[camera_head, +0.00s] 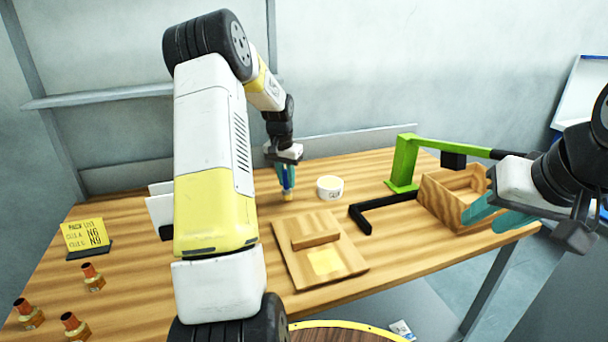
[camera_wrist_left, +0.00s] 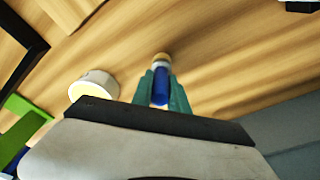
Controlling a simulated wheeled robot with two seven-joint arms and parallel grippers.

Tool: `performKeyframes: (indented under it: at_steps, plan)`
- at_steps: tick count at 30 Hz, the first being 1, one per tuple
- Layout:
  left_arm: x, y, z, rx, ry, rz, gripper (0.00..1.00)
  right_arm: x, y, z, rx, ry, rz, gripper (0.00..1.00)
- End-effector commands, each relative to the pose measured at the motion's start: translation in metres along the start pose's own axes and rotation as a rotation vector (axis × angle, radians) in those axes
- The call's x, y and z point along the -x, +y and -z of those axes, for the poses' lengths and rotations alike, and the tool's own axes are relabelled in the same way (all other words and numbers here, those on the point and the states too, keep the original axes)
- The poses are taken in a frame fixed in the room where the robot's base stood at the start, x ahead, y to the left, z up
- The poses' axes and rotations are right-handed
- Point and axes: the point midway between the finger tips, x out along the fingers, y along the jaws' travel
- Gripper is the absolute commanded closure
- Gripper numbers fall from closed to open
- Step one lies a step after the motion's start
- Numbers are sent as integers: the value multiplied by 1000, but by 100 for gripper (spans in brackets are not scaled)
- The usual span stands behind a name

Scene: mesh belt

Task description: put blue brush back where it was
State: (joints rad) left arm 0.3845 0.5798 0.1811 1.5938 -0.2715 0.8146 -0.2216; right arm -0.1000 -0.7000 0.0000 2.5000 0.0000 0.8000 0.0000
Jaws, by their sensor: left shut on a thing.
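The blue brush (camera_head: 288,188) is upright, with a pale tan lower end pointing down at the wooden table. My left gripper (camera_head: 286,176) is shut on it, with teal fingers on both sides. In the left wrist view the brush (camera_wrist_left: 160,85) sits between the two fingers (camera_wrist_left: 161,92) over bare table. I cannot tell whether its tip touches the wood. My right gripper (camera_head: 502,216) is at the right, in front of the wooden box, with its teal fingers spread apart and nothing seen between them.
A white round tub (camera_head: 330,187) stands just right of the brush. A wooden board (camera_head: 290,268) with a block lies in front. A green stand (camera_head: 404,163), black L-shaped bar (camera_head: 366,217) and open wooden box (camera_head: 437,202) are right. A yellow sign (camera_head: 86,235) and small bottles (camera_head: 93,279) are left.

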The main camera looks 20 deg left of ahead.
Motion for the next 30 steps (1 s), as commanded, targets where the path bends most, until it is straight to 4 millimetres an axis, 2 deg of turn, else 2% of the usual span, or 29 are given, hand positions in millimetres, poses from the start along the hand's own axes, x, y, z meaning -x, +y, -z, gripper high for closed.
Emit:
performKeyframes:
  at_steps: [8, 9, 12, 23, 26, 30]
  plan:
    - [-1, 0, 0, 0, 1, 0, 100, 0, 0, 0, 0, 0, 0, 64]
    - [-2, 0, 0, 0, 0, 0, 78, 0, 0, 0, 0, 0, 0, 64]
    - [-2, 0, 0, 0, 1, 0, 59, 0, 0, 0, 0, 0, 0, 64]
    - [1, 0, 0, 0, 2, 1, 58, 0, 0, 0, 0, 0, 0, 64]
    - [10, 0, 1, 0, 2, 1, 58, 0, 0, 0, 0, 0, 0, 64]
    - [37, 0, 1, 0, 5, 3, 58, 0, 0, 0, 0, 0, 0, 64]
